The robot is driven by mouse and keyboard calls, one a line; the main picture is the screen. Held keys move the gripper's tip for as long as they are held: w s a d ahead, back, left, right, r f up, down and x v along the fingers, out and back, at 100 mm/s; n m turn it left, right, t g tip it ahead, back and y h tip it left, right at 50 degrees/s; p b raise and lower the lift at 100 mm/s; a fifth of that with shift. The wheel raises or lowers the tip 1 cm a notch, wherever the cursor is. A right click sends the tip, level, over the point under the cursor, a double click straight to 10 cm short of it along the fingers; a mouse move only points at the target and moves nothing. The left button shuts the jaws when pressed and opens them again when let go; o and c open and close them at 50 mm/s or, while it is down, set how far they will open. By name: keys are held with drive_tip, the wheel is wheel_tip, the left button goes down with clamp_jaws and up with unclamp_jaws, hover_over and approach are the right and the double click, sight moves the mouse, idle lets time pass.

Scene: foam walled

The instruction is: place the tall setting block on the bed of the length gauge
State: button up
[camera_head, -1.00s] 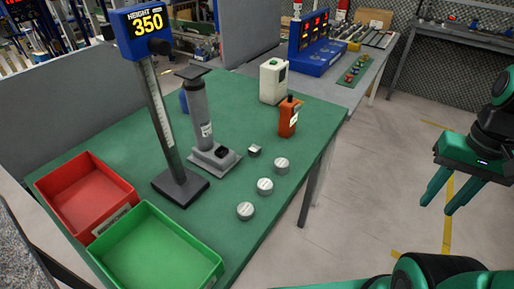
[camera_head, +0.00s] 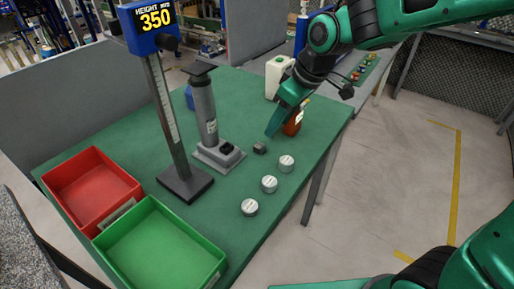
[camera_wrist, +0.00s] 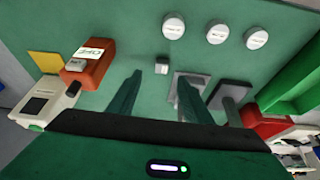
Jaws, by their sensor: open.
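A small grey block (camera_head: 259,147) sits on the green table (camera_head: 238,92), in front of a grey column stand (camera_head: 204,110) with a flat top plate. A blue-headed gauge (camera_head: 153,28) reading HEIGHT 350 stands to its left, on a dark base. I cannot tell for sure which thing is the tall setting block or the length gauge. My gripper (camera_head: 271,133) points down above the table, just beyond the small block. In the wrist view my gripper (camera_wrist: 160,74) is open and empty, and the small block (camera_wrist: 161,65) shows between its fingertips.
Three round silver discs (camera_head: 269,184) lie near the table's right edge. An orange labelled device (camera_head: 293,124) stands close behind my gripper, beside a white one (camera_head: 277,78). Red (camera_head: 93,185) and green (camera_head: 128,237) bins stand at front left.

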hover_over(260, 145)
drive_tip(key=s+d, duration=0.2)
wheel_tip(260, 145, down, 5)
drive_tip(key=shift+s+r, duration=0.1)
drive_tip(key=shift+r, duration=0.1)
drive_tip(key=shift+w+x, duration=0.15)
drive_tip(key=shift+x, duration=1.3)
drive_tip(key=shift+w+x, duration=0.1)
drive_tip(key=shift+x, duration=1.35)
drive_tip(key=shift+d+r, duration=0.1)
clamp_jaws()
